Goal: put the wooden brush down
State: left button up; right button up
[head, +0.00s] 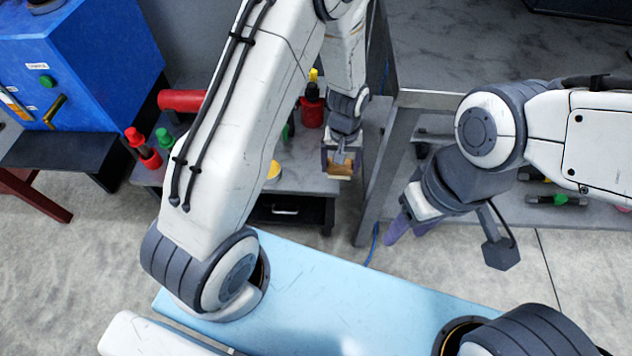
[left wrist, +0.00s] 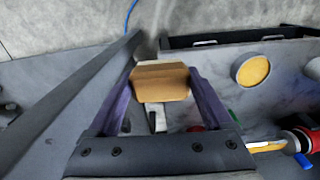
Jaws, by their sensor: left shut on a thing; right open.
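The wooden brush (head: 340,171) is a small tan block at the end of my left gripper (head: 341,158) in the head view. In the left wrist view the brush (left wrist: 162,84) sits between the two purple fingers, which are shut on it. The grey marbled bench top (head: 302,172) lies beneath and beside it; whether the brush touches it I cannot tell. Part of the brush is hidden by the gripper. My right gripper (head: 410,221) is open and empty, right of the bench, with purple fingers pointing down-left.
A round yellow-faced item (left wrist: 253,71) lies on the bench, also seen in the head view (head: 273,170). A red cup (head: 312,112) and red and green handled tools (head: 148,150) stand further left. A blue cabinet (head: 85,65) is at far left. A grey frame post (head: 378,165) stands close right of the brush.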

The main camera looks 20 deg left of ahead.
pick_arm(q)
jog(key=f, duration=0.2)
jog(key=shift+w+a+f, duration=0.1)
jog(key=shift+w+f, duration=0.15)
jog(key=shift+f, duration=0.1)
jog(key=w+a+f, duration=0.2)
jog(key=a, duration=0.1)
jog(key=w+a+f+b, duration=0.1)
jog(key=a+f, duration=0.1)
jog(key=a, duration=0.1)
jog(key=w+a+f+b, duration=0.1)
jog(key=w+a+f, duration=0.1)
jog(key=a, duration=0.1)
jog(key=shift+w, duration=0.3)
jog(key=shift+f+b, duration=0.8)
jog(key=shift+f, duration=1.2)
pick_arm(e)
jog(key=shift+f, duration=2.2)
pick_arm(q)
jog(key=shift+f, duration=0.1)
jog(key=shift+f, duration=0.15)
jog(key=o, duration=1)
jog(key=shift+c, duration=0.2)
pick_arm(e)
jog(key=shift+f, duration=0.1)
